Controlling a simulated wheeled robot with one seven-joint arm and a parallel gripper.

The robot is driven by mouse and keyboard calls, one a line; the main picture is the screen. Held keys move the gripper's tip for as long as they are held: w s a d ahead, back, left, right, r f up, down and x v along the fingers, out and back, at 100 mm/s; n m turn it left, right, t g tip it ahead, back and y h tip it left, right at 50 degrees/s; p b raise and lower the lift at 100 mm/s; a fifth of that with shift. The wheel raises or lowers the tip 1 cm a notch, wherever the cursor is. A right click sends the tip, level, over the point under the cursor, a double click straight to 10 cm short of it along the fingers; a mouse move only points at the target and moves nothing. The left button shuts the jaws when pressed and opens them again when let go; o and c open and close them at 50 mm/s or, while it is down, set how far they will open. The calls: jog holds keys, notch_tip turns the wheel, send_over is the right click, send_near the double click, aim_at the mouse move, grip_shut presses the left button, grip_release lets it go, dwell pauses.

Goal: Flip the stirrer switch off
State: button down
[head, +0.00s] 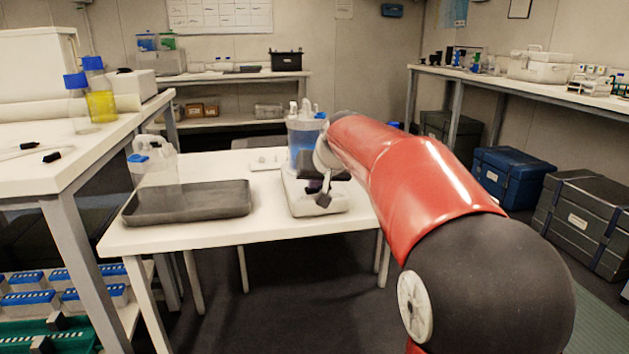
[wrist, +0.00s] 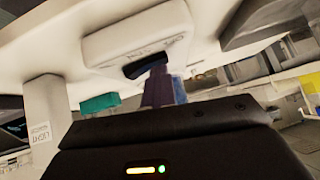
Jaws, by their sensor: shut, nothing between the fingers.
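The stirrer (head: 318,204) is a white unit on the white table in the head view, with a clear vessel of blue liquid (head: 301,135) at its back. My gripper (head: 324,198) is at the stirrer's front face, partly hidden by my own wrist. In the wrist view the stirrer's white front (wrist: 128,42) shows with a dark rocker switch (wrist: 146,65) on it. My gripper's fingers (wrist: 160,84) are shut and empty, with their tips close by the switch. I cannot tell whether they touch it, or which way the switch is set.
A dark tray (head: 187,203) lies on the table left of the stirrer, with a clear jug (head: 153,162) behind it. A white bench (head: 40,150) with bottles stands at the left. Blue and grey cases (head: 512,175) stand on the floor at the right.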

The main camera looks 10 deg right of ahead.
jog(key=shift+d, duration=0.8)
jog(key=shift+r, duration=0.2)
jog(key=shift+r+p, duration=0.35)
jog(key=shift+p, duration=0.05)
jog(key=r+p, duration=0.3)
jog(key=r, duration=0.1)
jog(key=shift+s+a, duration=0.2)
jog(key=shift+a, duration=0.1)
jog(key=b+v, duration=0.1)
jog(key=v, duration=0.8)
jog(key=shift+a, duration=0.85)
jog(key=shift+s+f, duration=0.1)
